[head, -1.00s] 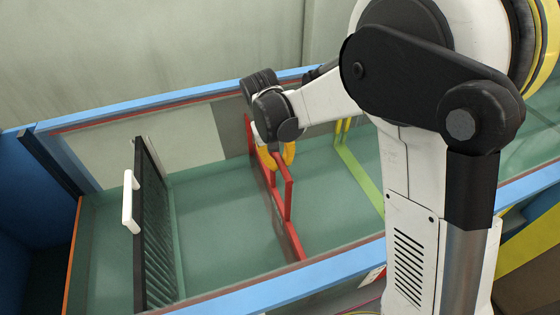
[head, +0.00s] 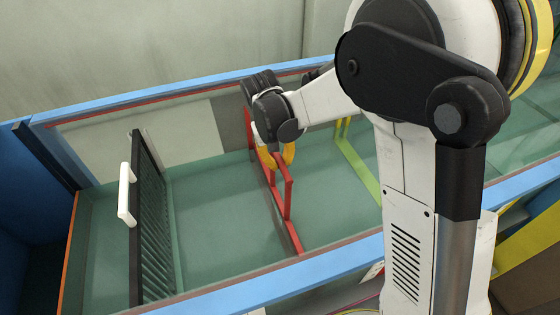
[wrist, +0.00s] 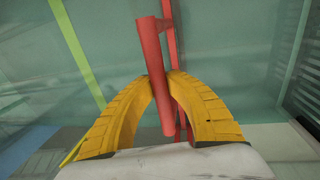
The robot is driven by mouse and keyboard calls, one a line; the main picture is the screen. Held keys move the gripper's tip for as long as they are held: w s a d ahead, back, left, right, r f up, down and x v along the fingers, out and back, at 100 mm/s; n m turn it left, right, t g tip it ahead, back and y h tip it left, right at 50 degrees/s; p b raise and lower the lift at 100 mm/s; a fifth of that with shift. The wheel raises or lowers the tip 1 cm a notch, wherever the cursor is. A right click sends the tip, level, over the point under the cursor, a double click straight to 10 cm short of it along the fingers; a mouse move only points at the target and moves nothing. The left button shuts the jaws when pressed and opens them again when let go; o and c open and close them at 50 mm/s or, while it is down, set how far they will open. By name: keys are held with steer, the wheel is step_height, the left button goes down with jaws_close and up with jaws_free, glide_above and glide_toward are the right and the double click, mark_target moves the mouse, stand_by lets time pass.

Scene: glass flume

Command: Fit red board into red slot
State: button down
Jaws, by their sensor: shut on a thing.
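My gripper (head: 274,155) is shut on a red bar, the grip of the red board (head: 289,185), inside the glass flume. In the wrist view, the yellow fingers (wrist: 168,85) close on both sides of this red bar (wrist: 153,60). A thin red strip (wrist: 171,50) runs close behind it; I cannot tell whether it is board or slot. In the head view, a long thin red line (head: 293,236) crosses the flume floor below the grip. Board and red slot overlap there, so I cannot tell whether the board is seated. My wrist hides the far part.
A black ribbed board (head: 150,220) with a white handle (head: 125,195) stands across the flume to the left. A yellow-green slot frame (head: 357,170) lies to the right. Blue rails (head: 170,98) edge the flume. Green floor (head: 215,210) is clear between the black and red parts.

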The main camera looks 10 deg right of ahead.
steer(key=c, duration=1.3)
jaws_free()
steer(key=shift+c, duration=0.2)
step_height(320, 180, up, 12)
steer(key=a, duration=0.2)
steer(key=shift+s, duration=0.25)
steer(key=s+d+r+m+t+y, duration=0.1)
steer(key=s+d+t, duration=0.2)
steer(key=s+d, duration=0.3)
steer(key=s+d+r+m+t+y, duration=0.1)
steer(key=s+d+t, duration=0.2)
steer(key=s+d, duration=0.4)
steer(key=s, duration=0.5)
steer(key=shift+s+r+t, duration=0.15)
steer(key=shift+r+t, duration=0.2)
steer(key=shift+t, duration=0.05)
